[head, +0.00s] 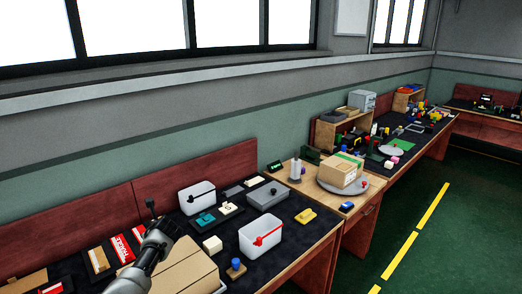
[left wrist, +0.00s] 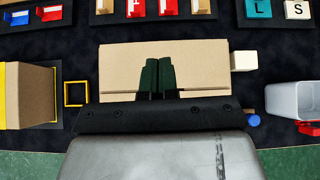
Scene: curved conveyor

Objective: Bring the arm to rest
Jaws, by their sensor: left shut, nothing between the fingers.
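My left arm (head: 146,265) comes in from the bottom left of the head view, over the dark workbench. In the left wrist view my left gripper (left wrist: 158,75) has its two dark fingers together with nothing between them. They appear above a closed cardboard box (left wrist: 120,62), which also shows in the head view (head: 187,270), partly behind the arm. I cannot tell the height of the fingertips over the box. My right gripper is in neither view.
A white cube (head: 212,245) is beside the cardboard box. A larger box (head: 342,170) sits on a round plate further right. Floor right is clear.

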